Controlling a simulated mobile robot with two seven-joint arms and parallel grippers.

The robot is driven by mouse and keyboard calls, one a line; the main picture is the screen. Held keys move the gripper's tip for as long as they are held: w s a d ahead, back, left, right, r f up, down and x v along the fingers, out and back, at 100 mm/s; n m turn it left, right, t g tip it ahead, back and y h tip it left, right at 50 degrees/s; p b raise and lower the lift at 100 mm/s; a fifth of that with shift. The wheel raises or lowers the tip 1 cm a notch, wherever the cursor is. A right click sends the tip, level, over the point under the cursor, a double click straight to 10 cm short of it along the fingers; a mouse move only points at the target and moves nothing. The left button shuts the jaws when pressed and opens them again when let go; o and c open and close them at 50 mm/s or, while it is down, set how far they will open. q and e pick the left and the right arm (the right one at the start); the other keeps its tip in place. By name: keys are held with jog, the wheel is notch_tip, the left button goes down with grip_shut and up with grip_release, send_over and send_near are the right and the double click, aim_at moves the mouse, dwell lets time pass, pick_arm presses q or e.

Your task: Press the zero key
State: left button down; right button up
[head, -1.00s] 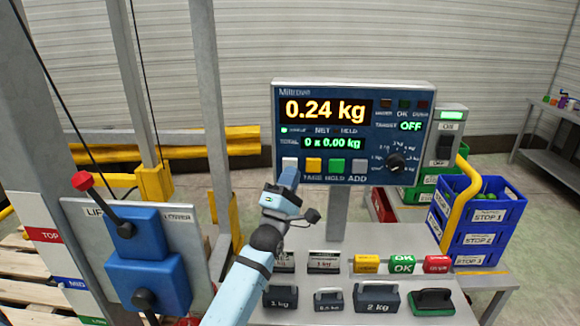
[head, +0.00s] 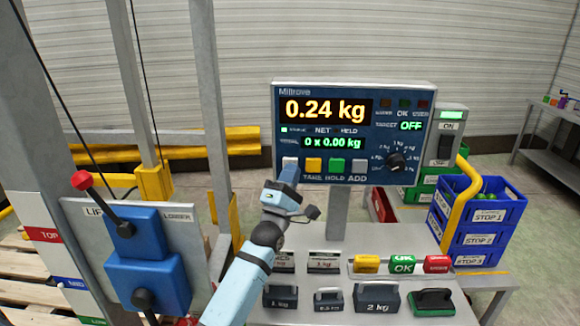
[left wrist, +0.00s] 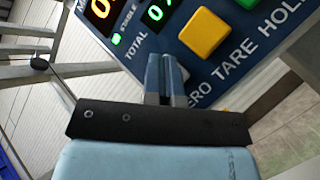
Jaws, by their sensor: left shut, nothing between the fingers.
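The scale display panel (head: 352,98) reads 0.24 kg, with a total line of 0 x 0.00 kg. Its white zero key (head: 290,162) is leftmost in the row of keys, beside the yellow tare key (head: 313,165). My left gripper (head: 289,174) is shut and empty, with its fingertips at the lower edge of the zero key. I cannot tell whether they touch it. My right gripper is not in view.
A green hold key (head: 336,166) and a grey add key (head: 359,166) continue the row. Weights, such as the 2 kg one (head: 377,300), stand on the bench below. A blue lever box (head: 148,262) is at left. Blue crates (head: 482,212) are at right.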

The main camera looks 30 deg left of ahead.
pick_arm(q)
jog(key=shift+w+a, duration=0.15)
jog(key=shift+w, duration=0.05)
dwell(0.5)
jog(key=shift+s+d, duration=0.45)
jog(key=shift+s, duration=0.3)
jog(key=s+d, duration=0.1)
jog(key=s+p, duration=0.1)
jog(key=s+d, duration=0.1)
jog(key=s, duration=0.1)
jog(key=shift+s+d+p, duration=0.1)
jog(key=shift+d+p, duration=0.2)
jog(key=shift+p, duration=0.1)
dwell(0.5)
